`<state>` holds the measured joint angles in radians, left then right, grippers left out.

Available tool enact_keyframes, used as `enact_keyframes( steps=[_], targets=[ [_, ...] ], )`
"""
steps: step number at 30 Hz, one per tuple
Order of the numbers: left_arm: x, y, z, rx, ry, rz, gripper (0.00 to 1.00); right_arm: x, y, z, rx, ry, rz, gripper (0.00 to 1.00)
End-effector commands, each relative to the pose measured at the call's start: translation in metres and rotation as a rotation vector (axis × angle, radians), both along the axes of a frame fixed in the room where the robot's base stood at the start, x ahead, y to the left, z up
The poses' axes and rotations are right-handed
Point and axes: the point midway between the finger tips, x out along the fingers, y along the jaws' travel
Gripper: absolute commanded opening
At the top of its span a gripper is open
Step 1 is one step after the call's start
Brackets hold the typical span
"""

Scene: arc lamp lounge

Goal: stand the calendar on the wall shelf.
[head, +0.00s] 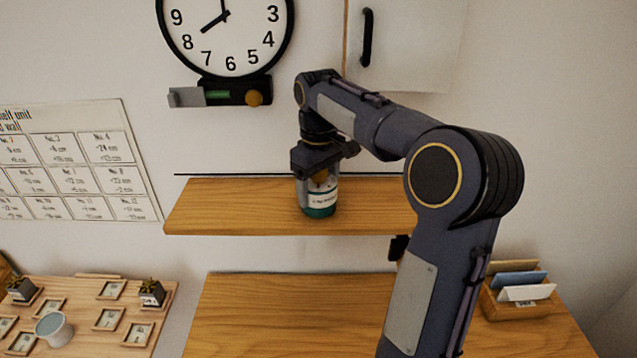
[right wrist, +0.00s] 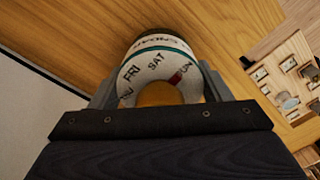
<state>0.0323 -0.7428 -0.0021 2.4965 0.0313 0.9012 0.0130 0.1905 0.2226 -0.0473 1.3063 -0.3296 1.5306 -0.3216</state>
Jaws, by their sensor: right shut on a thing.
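The calendar (head: 319,203) is a small upright cylinder, pale with a white label and a teal band near its base. My right gripper (head: 319,178) comes down from above and is shut on its upper part. The calendar is over the wooden wall shelf (head: 240,203), near its middle; whether its base touches the wood I cannot tell. In the right wrist view the calendar (right wrist: 158,62) sits between the two fingers, with day names on its ring and an orange round top. My left gripper is not in view.
A clock (head: 228,30) and a black wall fixture (head: 225,92) are above the shelf. A white cabinet (head: 415,45) hangs at upper right. Below are a wooden table (head: 290,310), a letter holder (head: 515,305) and a board with small pots (head: 90,315). The shelf's left part is clear.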

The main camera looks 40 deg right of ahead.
Motion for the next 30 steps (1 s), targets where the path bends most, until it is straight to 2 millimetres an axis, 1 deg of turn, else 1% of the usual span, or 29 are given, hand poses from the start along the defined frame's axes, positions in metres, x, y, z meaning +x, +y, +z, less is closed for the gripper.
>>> enact_keyframes(
  steps=[11, 12, 17, 25, 27, 29, 30],
  targets=[
    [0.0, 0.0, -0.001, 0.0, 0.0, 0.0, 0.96, 0.0, 0.0, -0.004, -0.001, -0.002, 0.0, 0.35],
    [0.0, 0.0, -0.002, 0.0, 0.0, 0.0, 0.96, 0.0, 0.0, -0.005, 0.0, -0.001, 0.0, 0.72],
    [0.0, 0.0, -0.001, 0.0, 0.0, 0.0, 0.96, 0.0, 0.0, -0.005, 0.0, -0.001, 0.0, 0.93],
    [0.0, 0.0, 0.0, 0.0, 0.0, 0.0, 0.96, 0.0, 0.0, -0.004, 0.0, -0.001, 0.0, 0.93],
    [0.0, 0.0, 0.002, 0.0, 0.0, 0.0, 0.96, 0.0, 0.0, 0.0, 0.0, -0.001, 0.0, 0.93],
    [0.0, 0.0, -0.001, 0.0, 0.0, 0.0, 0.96, 0.001, 0.0, 0.004, -0.001, -0.004, 0.0, 0.93],
    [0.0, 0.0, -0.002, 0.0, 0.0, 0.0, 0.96, 0.001, 0.0, 0.009, -0.002, -0.004, 0.001, 0.93]
  ],
)
